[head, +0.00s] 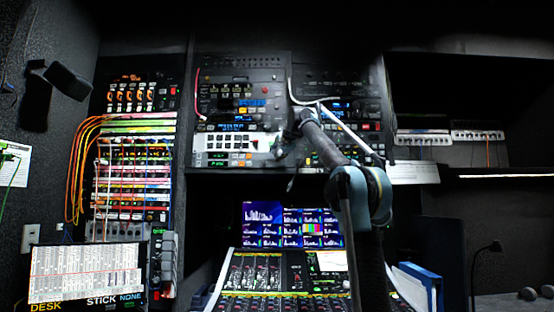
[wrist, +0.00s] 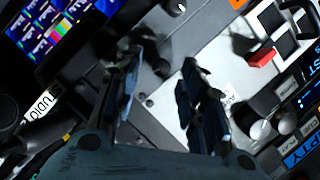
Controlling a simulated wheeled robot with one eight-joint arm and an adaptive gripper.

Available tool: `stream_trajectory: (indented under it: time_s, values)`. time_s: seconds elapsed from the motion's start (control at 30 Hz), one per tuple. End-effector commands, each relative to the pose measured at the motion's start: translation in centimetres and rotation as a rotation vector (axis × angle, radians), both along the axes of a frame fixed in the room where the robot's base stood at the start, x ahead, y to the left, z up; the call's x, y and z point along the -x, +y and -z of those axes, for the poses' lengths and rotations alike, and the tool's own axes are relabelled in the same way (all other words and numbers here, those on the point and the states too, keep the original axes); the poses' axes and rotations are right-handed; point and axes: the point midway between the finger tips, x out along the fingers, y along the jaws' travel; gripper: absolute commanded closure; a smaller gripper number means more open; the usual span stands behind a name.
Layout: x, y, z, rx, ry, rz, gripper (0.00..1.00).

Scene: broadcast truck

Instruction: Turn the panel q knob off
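My gripper (head: 288,152) is at the lower right of the middle rack panel (head: 240,75) in the head view. In the wrist view its two dark fingers (wrist: 162,62) are apart, with a gap between them. A black knob (wrist: 160,66) shows in and just beyond that gap, on a grey panel (wrist: 152,100). I cannot tell whether the fingers touch it. Another black knob (wrist: 175,8) with a white mark is at the top edge. Two silver knobs, one at the right (wrist: 287,122), sit beside the right finger. No readable label shows which knob is q.
Below the rack are a screen (head: 262,215) and a mixing desk (head: 270,275). Orange cables (head: 75,165) hang at the left. A white shelf edge (head: 505,176) is at the right.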

Motion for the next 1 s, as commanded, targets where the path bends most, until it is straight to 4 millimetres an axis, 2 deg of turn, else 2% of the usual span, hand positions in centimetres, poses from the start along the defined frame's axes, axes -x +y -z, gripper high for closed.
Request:
stream_trajectory:
  time_s: [0.2, 0.57, 0.73, 1.0]
  values:
    - [-1.4, 0.4, 0.3, 0.0, 0.0, 0.0, 0.63]
    - [-1.6, 0.5, 0.4, 0.0, 0.0, 0.0, 0.63]
    - [-1.6, 0.5, 0.4, 0.0, 0.0, 0.0, 1.0]
    - [-1.6, 0.5, 0.5, 0.002, 0.003, 0.0, 1.0]
